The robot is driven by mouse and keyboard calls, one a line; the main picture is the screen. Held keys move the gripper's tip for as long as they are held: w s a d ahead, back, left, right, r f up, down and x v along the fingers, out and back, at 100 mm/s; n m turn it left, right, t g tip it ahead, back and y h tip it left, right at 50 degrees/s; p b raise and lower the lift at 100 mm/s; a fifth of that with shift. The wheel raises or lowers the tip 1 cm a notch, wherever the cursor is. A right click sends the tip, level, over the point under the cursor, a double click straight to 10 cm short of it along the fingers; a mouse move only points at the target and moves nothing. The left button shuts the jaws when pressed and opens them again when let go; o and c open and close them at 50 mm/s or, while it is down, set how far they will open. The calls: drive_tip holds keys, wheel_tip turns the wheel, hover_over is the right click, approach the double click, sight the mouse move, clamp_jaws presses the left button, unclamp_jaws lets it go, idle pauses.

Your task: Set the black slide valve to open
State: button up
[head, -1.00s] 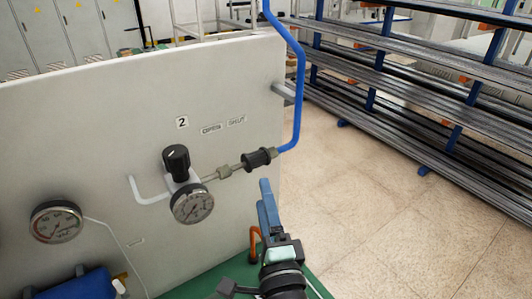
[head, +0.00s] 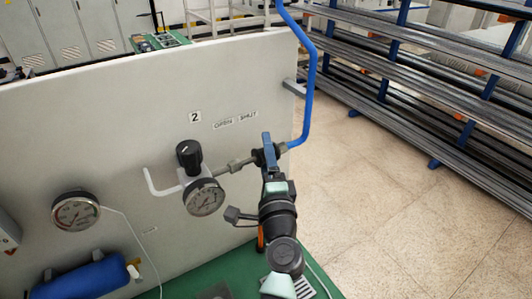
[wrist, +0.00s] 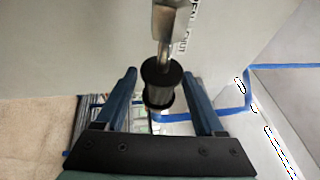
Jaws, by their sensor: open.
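The black slide valve (head: 258,157) is a ribbed sleeve on the thin metal pipe, beside the blue pipe's lower end. It sits nearer the SHUT label (head: 248,116) than the OPEN label (head: 223,125). My gripper (head: 269,148) is at the valve, and its blue finger hides part of it in the head view. In the wrist view the black valve (wrist: 160,88) lies between the two open fingers, with a visible gap on each side. The fingers do not appear to grip it.
A black knob (head: 189,153) and a round gauge (head: 204,195) are left of the valve on the pale panel (head: 110,130). The blue pipe (head: 310,90) rises along the panel's right edge. Racks of long bars (head: 430,90) stand behind, with open floor to the right.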

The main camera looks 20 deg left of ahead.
clamp_jaws()
idle(1.3)
